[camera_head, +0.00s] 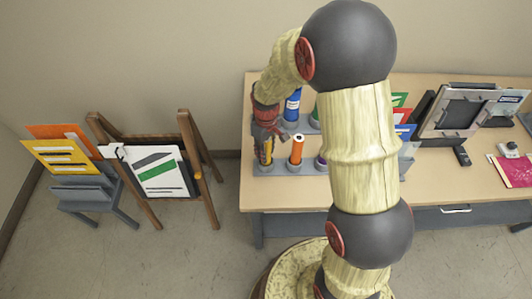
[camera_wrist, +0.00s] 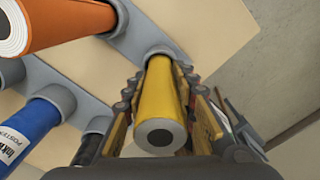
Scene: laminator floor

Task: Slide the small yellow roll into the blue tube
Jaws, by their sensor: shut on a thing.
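The small yellow roll (camera_wrist: 160,98) is between the two fingers of my gripper (camera_wrist: 160,82) in the wrist view, and the gripper is shut on it. Its near end shows a pale rim and a dark core. Its far end meets a grey holder ring (camera_wrist: 150,52); I cannot tell how deep it sits. In the head view my gripper (camera_head: 266,138) points down over the front left of the rack, with a little yellow (camera_head: 265,154) showing below. The blue tube (camera_head: 292,106), with a white label, stands behind in a grey cup; it also shows at left in the wrist view (camera_wrist: 32,132).
A thick orange roll (camera_head: 296,151) stands just right of my gripper, close beside it. The grey rack (camera_head: 282,169) is near the table's left front corner. Colored folders and a framed device (camera_head: 462,112) are farther right. A wooden easel (camera_head: 187,140) stands left of the table.

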